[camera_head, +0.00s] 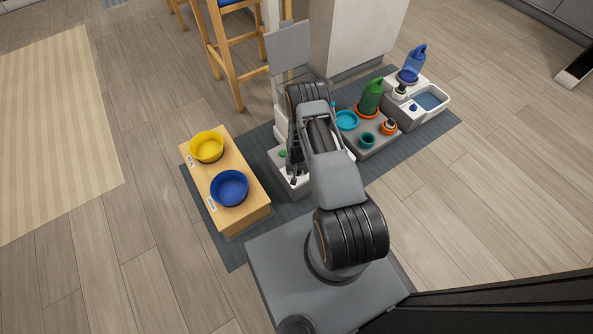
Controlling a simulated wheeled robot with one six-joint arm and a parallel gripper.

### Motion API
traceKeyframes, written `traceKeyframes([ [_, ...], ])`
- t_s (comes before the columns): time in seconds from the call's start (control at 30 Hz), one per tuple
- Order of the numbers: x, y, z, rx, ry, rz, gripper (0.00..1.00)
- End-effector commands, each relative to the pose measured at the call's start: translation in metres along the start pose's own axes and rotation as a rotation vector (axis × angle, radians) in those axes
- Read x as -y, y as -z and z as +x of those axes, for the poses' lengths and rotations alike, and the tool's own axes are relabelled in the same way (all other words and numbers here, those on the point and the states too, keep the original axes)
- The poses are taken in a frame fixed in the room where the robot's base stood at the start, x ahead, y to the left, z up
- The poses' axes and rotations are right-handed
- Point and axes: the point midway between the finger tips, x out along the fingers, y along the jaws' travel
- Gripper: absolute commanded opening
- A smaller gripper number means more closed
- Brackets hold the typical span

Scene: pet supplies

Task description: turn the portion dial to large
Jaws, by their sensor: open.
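A white device, seemingly the feeder (290,187), stands on the dark mat in the middle of the head view, largely hidden behind my arm. A small green part (283,153) shows on it, just left of my gripper. My gripper (293,174) points down over the front of the device, open, with nothing seen between its fingers. I cannot tell whether it touches the device. I cannot make out the portion dial or its setting; my arm covers much of that area.
A wooden stand (257,212) with a yellow bowl (207,147) and a blue bowl (230,187) is left of the device. To the right, a grey tray (379,146) carries a green bottle (371,97) and bowls. Beyond is a white water unit (436,100). A wooden stool (236,73) stands behind.

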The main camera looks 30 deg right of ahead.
Motion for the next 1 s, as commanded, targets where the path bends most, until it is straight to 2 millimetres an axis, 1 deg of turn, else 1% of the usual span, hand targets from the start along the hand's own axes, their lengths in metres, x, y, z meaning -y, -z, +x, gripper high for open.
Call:
traceKeyframes([
  [0.23, 0.0, 0.0002, 0.0, 0.0, 0.0, 0.0, 0.67],
  [0.7, 0.0, 0.0002, -0.0002, 0.0, 0.0, 0.0, 0.22],
  [0.73, 0.0034, -0.0012, -0.0002, 0.0, 0.0, -0.002, 0.2],
  [1.0, 0.0011, 0.0, 0.0004, 0.0, 0.0, -0.044, 0.2],
])
